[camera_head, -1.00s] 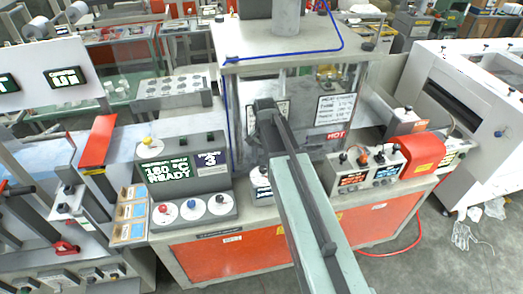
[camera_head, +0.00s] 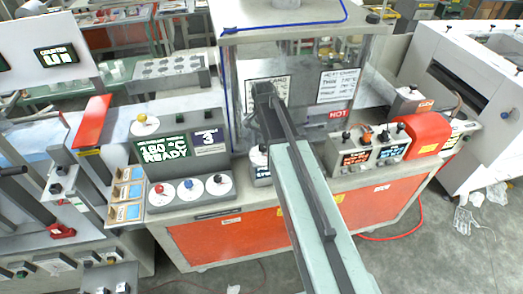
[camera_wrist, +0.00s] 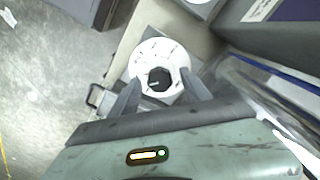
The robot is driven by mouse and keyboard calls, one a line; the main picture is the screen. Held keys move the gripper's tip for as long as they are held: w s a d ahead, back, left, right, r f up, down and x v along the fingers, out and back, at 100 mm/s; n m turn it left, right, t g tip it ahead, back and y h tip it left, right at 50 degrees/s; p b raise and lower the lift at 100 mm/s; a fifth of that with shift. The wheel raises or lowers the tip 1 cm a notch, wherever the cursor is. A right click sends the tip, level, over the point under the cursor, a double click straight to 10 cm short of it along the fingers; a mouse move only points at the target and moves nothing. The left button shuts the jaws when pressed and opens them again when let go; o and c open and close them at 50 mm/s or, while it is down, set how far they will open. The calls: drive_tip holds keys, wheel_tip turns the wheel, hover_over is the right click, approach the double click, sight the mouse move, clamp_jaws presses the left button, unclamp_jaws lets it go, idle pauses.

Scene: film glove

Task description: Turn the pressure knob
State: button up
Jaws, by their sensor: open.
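Three round white dials stand in a row on the left part of the orange bench, with a red cap (camera_head: 159,189), a blue cap (camera_head: 188,185) and a black cap (camera_head: 219,180). Their labels are too small to read, so I cannot tell which one is the pressure knob. In the wrist view, a white dial with a black knob (camera_wrist: 158,79) sits just beyond my gripper (camera_wrist: 160,80), whose fingers are apart, one on each side of it. Nothing is held. I cannot tell whether the fingers touch the dial.
A display reading 180 °C READY (camera_head: 164,148) is behind the row. A clear guard marked HOT (camera_head: 340,114) stands behind my arm. A switch box (camera_head: 368,150) and a red cover (camera_head: 424,133) are at right.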

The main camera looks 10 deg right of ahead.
clamp_jaws()
drive_tip(key=shift+m, duration=0.4)
drive_tip(key=m, duration=0.3)
drive_tip(key=shift+m, duration=2.5)
